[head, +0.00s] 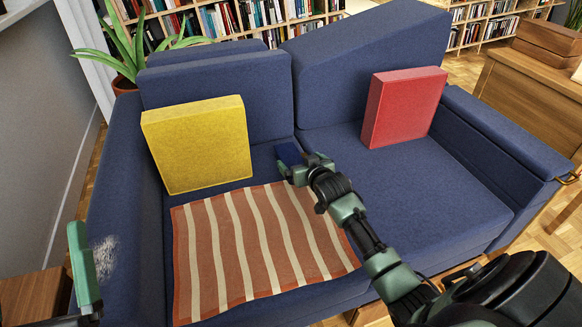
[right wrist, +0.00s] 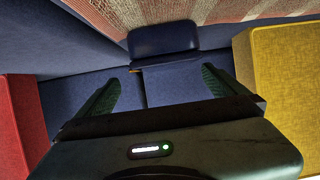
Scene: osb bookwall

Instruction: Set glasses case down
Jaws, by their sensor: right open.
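The dark blue glasses case (head: 289,153) lies on the sofa seat near the seam between the two seat cushions, by the far edge of the striped blanket. In the right wrist view the case (right wrist: 163,40) sits just beyond my fingertips, close to the blanket edge. My right gripper (head: 296,167) is open; its two green fingers stand apart in the wrist view (right wrist: 160,78), with bare blue fabric between them. My left gripper (head: 84,268) shows only in part at the left edge, over the sofa's arm; its jaw opening cannot be made out.
The blue sofa (head: 420,190) holds a yellow cushion (head: 198,145) on the left and a red cushion (head: 403,106) on the right. The striped blanket (head: 258,250) covers the left seat's front. A wooden cabinet (head: 530,95) stands at right.

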